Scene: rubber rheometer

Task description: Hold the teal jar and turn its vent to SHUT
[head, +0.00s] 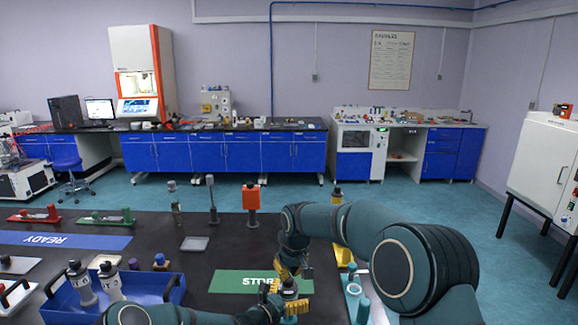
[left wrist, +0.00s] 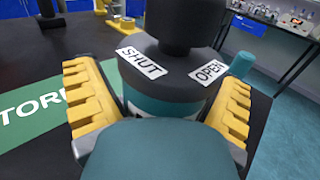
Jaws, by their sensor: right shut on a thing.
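The teal jar (left wrist: 165,106) stands upright in the left wrist view, with a dark collar labelled SHUT and OPEN and a black vent knob (left wrist: 182,24) on top. A white mark on its body sits below and between the labels, nearer SHUT, partly hidden. My left gripper (left wrist: 160,108) has its yellow fingers on both sides of the jar, with a gap visible at the left finger. In the head view the jar's dark top (head: 289,287) shows between the grippers. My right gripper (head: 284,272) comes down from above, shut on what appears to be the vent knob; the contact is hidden.
The green STORE mat (head: 232,281) lies by the jar. A blue crate (head: 150,292) with grey bottles stands at left, near the blue READY mat (head: 40,239). An orange-topped stand (head: 251,198) and a grey post (head: 212,200) are behind. Teal items (head: 363,310) stand at right.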

